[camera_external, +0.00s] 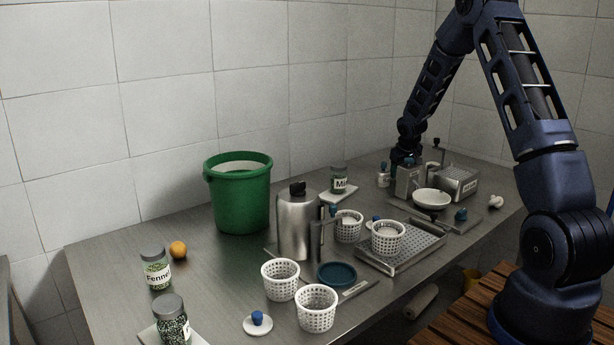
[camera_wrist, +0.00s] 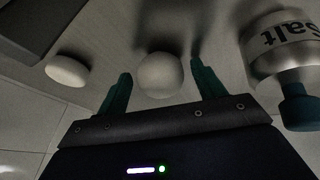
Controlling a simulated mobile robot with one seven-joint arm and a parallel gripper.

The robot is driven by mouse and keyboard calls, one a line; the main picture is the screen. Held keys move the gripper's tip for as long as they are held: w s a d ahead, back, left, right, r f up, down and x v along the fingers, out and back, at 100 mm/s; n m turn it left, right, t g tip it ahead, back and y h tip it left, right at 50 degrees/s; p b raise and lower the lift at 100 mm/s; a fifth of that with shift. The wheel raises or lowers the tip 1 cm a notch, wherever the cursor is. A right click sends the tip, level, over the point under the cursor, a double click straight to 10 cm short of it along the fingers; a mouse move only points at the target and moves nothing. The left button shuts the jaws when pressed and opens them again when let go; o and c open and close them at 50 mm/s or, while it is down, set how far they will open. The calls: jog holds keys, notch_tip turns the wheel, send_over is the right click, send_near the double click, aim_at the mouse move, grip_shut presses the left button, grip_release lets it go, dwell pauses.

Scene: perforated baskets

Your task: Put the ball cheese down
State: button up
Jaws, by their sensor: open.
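The ball cheese (camera_wrist: 160,76) is a pale round ball on the grey metal surface in the wrist view. My gripper (camera_wrist: 160,69) is open, with one green finger on each side of the ball. A gap shows between the ball and each finger. In the external view my gripper (camera_external: 405,158) is low at the far back of the table, near the wall. The ball cannot be made out there; the gripper and nearby items hide it.
A jar labelled Salt (camera_wrist: 292,55) stands close on the right in the wrist view. A white rounded piece (camera_wrist: 67,70) lies on the left. A metal box (camera_external: 456,182) and a white bowl (camera_external: 432,199) are near the gripper. A green bucket (camera_external: 240,200) stands farther left.

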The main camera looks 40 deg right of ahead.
jog(key=shift+s+a+r, duration=0.1)
jog(key=shift+s+r, duration=0.05)
jog(key=shift+r, duration=0.4)
jog(key=s+a+r, duration=0.4)
jog(key=a+r, duration=0.3)
jog(key=r, duration=0.3)
jog(key=s+a+r, duration=0.5)
jog(key=a+r, duration=0.2)
jog(key=r, duration=0.3)
jog(key=s+a+r+y, duration=0.1)
jog(key=s+a+r, duration=0.7)
jog(key=s+a, duration=0.15)
jog(key=s+a+r+n+y, duration=0.1)
jog(key=s+a, duration=0.7)
jog(key=s, duration=0.4)
jog(key=s+a+r+n+y, duration=0.1)
jog(key=s+a+r, duration=0.1)
jog(key=s+a, duration=0.6)
jog(key=s, duration=0.3)
jog(key=shift+s+t+y, duration=0.3)
jog(key=shift+s+t, duration=0.05)
jog(key=shift+t, duration=0.05)
